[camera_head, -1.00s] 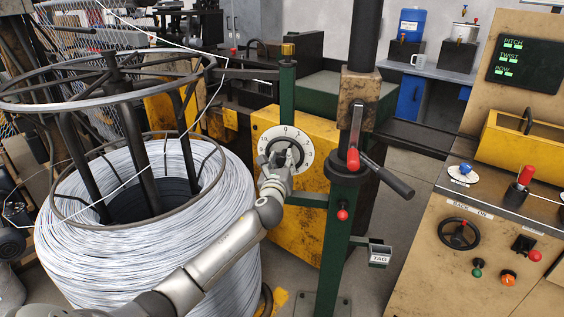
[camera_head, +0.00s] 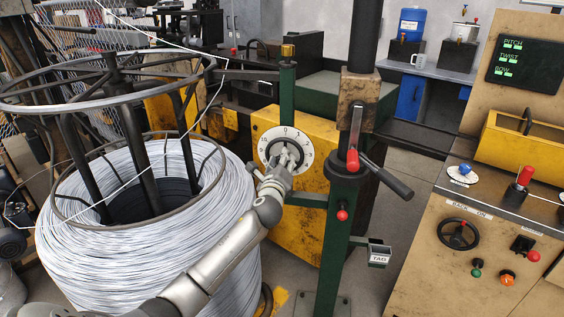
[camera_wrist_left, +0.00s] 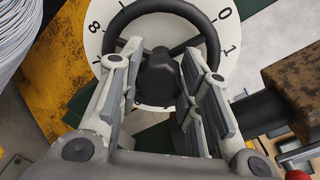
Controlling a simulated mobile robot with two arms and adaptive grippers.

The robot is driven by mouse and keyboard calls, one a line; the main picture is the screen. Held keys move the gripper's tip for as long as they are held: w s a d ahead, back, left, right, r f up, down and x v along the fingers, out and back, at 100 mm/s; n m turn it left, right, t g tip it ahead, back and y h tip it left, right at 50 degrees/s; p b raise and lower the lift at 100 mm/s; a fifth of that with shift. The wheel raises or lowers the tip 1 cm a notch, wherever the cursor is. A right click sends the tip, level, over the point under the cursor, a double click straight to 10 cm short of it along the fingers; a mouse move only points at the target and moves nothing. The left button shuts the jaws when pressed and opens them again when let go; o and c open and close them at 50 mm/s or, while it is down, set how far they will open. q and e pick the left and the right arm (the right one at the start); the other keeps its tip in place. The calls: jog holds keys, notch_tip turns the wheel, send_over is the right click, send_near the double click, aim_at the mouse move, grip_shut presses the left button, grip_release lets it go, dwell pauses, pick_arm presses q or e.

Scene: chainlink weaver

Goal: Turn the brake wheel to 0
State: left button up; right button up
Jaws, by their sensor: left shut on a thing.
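The brake wheel is a black handwheel (camera_wrist_left: 170,8) with spokes and a dark central hub (camera_wrist_left: 160,75). In the head view a 0 shows near the top of the dial. The left wrist view shows 7 and 8 on the left of the dial, 0 and 1 on the right; no pointer can be made out. My left gripper (camera_head: 289,155) is at the wheel, shut on it, with its fingers (camera_wrist_left: 166,72) on either side of the hub. They hide part of the wheel. My right gripper is not in view.
A green post with a red-tipped lever (camera_head: 352,160) and black handle stands just right of the wheel. A large wire coil (camera_head: 90,240) stands close at the left, behind my left arm. A control panel (camera_head: 440,240) with knobs and a small handwheel is at the right.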

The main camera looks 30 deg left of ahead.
pick_arm(q)
jog(key=n, duration=1.3)
jog(key=shift+f+h, duration=0.1)
jog(key=shift+h, duration=0.2)
jog(key=n, duration=0.4)
jog(key=shift+n+p, duration=0.3)
jog(key=n, duration=0.4)
jog(key=shift+f+p, duration=0.15)
jog(key=shift+p, duration=0.15)
jog(key=n, duration=0.2)
jog(key=n+p, duration=0.1)
jog(key=n, duration=0.1)
jog(key=shift+n+t+h, duration=0.3)
jog(key=shift+n, duration=0.1)
jog(key=n+p, duration=0.1)
jog(key=n, duration=0.4)
jog(key=shift+d+f+n, duration=0.1)
jog(key=shift+f+n, duration=0.05)
jog(key=shift+n, duration=1.95)
